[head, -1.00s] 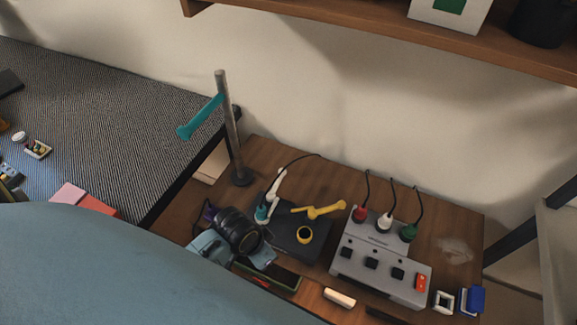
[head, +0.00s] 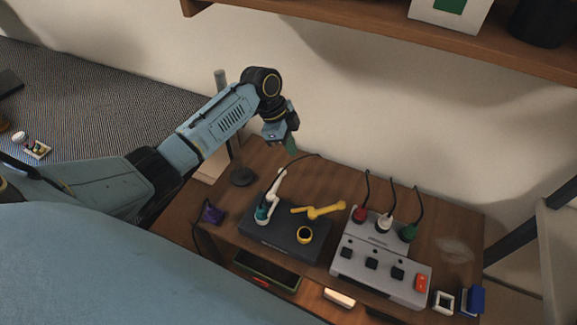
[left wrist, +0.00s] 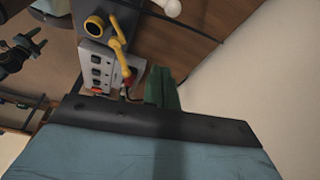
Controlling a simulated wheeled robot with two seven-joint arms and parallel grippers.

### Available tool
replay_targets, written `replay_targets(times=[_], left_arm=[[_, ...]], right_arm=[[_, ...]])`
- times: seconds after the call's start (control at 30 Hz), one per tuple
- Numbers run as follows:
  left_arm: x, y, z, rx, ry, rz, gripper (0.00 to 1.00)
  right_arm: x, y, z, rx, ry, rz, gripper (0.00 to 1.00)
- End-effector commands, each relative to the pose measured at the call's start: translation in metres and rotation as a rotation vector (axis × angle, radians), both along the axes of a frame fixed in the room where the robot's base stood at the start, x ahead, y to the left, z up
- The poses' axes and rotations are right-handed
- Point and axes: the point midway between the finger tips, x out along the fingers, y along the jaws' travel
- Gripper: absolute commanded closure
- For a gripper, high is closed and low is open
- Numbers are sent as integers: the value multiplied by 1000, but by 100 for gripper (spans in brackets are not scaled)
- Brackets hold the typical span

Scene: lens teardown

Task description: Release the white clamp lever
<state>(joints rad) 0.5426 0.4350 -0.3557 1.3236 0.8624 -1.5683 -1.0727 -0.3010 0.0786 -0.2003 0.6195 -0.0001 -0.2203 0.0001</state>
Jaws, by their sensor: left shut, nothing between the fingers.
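The white clamp lever (head: 275,189) stands tilted up from the dark base box (head: 285,246) on the wooden table, with a teal part at its foot. In the left wrist view only a rounded white end (left wrist: 170,7) shows at the top edge. My left gripper (head: 291,151), with green fingers, is above and behind the lever, near the wall, and apart from it. Its fingers (left wrist: 162,88) are together and empty. A dark pronged shape (left wrist: 22,52) at the left wrist view's left edge may be my right gripper; its jaws are unclear.
A yellow lever (head: 320,211) and yellow ring (head: 304,235) are on the dark box. A grey switch box (head: 380,270) with red, white and green plugs stands to the right.

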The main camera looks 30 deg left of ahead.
Motion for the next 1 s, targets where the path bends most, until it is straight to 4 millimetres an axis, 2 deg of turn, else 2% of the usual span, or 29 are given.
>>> replay_targets(times=[0.37,0.53,0.67,1.0], left_arm=[[4,2,4,-4,-4,-14,100],[4,-2,-5,-6,-2,-14,100],[6,-9,-25,-5,-2,-13,100],[12,-33,-94,-5,-2,-13,100]], right_arm=[[0,0,0,0,-1,0,44],[1,0,-2,0,-1,0,44],[1,0,-6,0,-2,0,44],[1,0,-23,0,-2,0,44]])
